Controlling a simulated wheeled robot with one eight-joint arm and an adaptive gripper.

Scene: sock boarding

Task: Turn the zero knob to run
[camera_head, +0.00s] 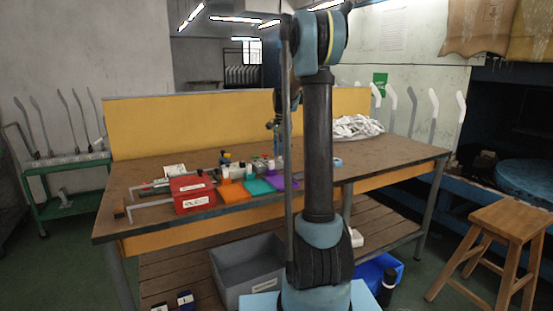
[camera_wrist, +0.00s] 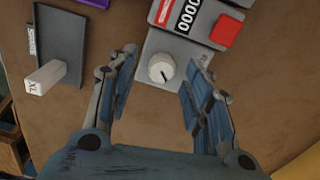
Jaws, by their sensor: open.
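In the wrist view a white round knob (camera_wrist: 161,67) with a dark pointer line sits on a light grey panel (camera_wrist: 187,50). The panel belongs to a device with a black and white counter (camera_wrist: 184,17) reading zeros and a red square button (camera_wrist: 226,31). The pointer line slants toward the lower right. My gripper (camera_wrist: 164,62) is open, its two blue-padded fingers on either side of the knob and apart from it. No label around the knob is readable. In the head view my arm hides most of the gripper and the device.
In the wrist view a dark grey holder (camera_wrist: 62,40) with a white block marked XL (camera_wrist: 45,77) stands left. In the head view a red box (camera_head: 192,194) and orange, teal and purple trays (camera_head: 234,192) lie on the brown table (camera_head: 400,151). A white pile (camera_head: 357,126) lies at the back right.

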